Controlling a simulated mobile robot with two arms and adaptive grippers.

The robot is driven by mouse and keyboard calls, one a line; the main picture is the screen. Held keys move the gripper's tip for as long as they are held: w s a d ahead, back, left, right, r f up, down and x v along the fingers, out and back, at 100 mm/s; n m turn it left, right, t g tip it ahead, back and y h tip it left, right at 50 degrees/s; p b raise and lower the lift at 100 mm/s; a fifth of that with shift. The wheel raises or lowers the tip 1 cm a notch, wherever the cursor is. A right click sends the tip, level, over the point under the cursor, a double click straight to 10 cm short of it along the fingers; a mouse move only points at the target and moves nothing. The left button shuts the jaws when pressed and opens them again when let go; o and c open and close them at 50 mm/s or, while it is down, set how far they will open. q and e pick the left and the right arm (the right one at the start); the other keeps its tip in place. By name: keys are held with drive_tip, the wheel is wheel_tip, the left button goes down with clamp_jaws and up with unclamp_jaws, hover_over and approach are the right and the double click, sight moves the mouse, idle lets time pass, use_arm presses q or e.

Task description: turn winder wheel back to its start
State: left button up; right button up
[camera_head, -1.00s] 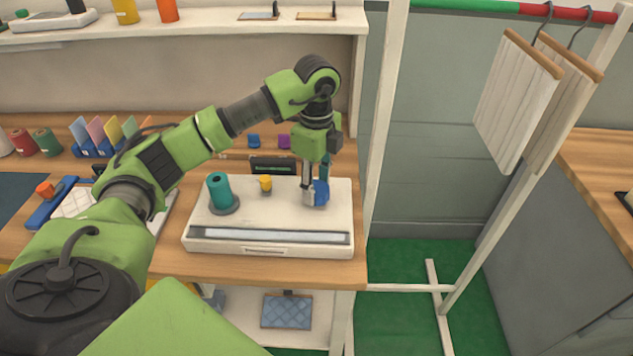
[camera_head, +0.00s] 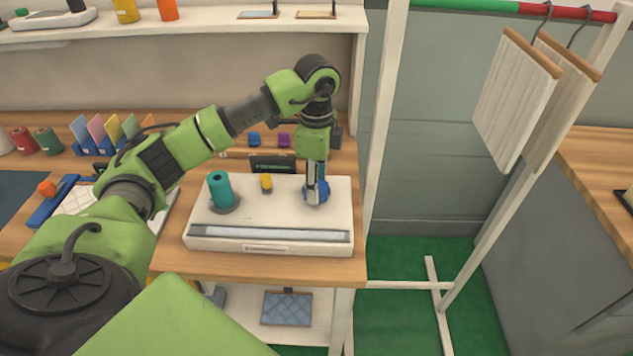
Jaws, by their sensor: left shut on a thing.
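The winder (camera_head: 270,218) is a white box near the right end of the wooden table. Its blue wheel (camera_head: 323,196) is at the right of its top, partly hidden by my gripper. My left gripper (camera_head: 316,197) points down and is shut on the blue wheel. A teal spool (camera_head: 220,190) stands at the left of the winder top, and a small yellow peg (camera_head: 266,183) stands between it and the wheel. My right gripper is not in view.
A small dark display (camera_head: 272,164) stands behind the winder. Coloured cards in a blue rack (camera_head: 100,143) and thread spools (camera_head: 45,141) are at the left. A white rack post (camera_head: 379,150) rises just right of the table.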

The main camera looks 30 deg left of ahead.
use_arm(q)
drive_tip(key=o, duration=1.1)
wheel_tip(320, 180, up, 12)
